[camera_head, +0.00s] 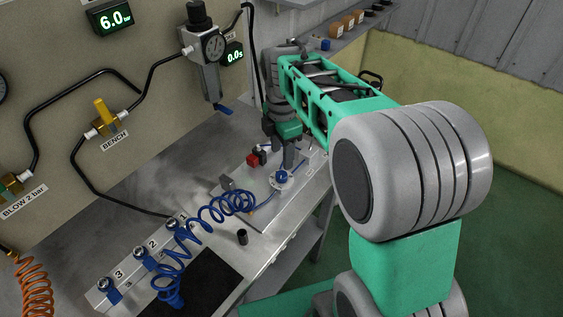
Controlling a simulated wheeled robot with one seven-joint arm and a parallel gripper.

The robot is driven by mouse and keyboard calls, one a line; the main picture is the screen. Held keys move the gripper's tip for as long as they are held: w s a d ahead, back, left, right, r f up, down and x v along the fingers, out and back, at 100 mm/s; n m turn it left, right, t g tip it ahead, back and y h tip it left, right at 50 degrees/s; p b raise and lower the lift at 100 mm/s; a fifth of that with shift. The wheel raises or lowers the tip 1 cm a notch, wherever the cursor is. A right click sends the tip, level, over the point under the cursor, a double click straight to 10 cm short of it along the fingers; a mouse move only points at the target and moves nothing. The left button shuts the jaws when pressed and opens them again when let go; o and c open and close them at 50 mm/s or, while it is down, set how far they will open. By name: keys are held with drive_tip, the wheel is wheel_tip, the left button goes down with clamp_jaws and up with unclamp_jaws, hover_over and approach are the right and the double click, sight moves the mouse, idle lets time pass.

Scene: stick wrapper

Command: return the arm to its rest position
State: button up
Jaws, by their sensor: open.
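My arm, green and grey, reaches from the right foreground to the far end of the steel bench (75,250). My gripper (289,160) points down over a metal fixture plate (255,215) on the bench. It is open; its fingers are small and partly hidden in this view. A round fitting with a blue centre (281,179) sits just below the fingertips. I cannot tell whether they touch it. A red block (252,160) stands to the left of the gripper.
A blue coiled hose (205,212) runs from the fixture to the numbered ports on the left. A black pad (203,285) lies at the bench front. A regulator with a gauge (205,65) hangs on the panel. Green floor lies open at right.

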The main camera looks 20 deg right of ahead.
idle(0.4)
drive_tip(key=shift+m, duration=1)
drive_tip(key=m, duration=0.2)
drive_tip(key=shift+w+m, duration=0.3)
drive_tip(key=m, duration=0.3)
drive_tip(key=shift+w+f+t, duration=0.15)
drive_tip(key=shift+f+t, duration=0.1)
drive_tip(key=shift+t, duration=0.05)
drive_tip(key=s+f+m, duration=0.1)
drive_tip(key=m, duration=0.1)
drive_tip(key=s+f+m, duration=0.1)
drive_tip(key=f+m, duration=0.1)
drive_tip(key=s+f+m, duration=0.1)
drive_tip(key=m, duration=0.2)
drive_tip(key=shift+s+f, duration=0.2)
drive_tip(key=shift+s, duration=0.05)
drive_tip(key=s+m, duration=0.2)
drive_tip(key=s, duration=0.1)
drive_tip(key=s+f+m, duration=0.1)
drive_tip(key=s+m, duration=0.2)
drive_tip(key=s+r+t, duration=0.3)
drive_tip(key=s+r, duration=0.1)
drive_tip(key=r, duration=0.2)
drive_tip(key=shift+s+a+r, duration=0.25)
drive_tip(key=shift+s+a, duration=0.05)
drive_tip(key=shift+s, duration=0.05)
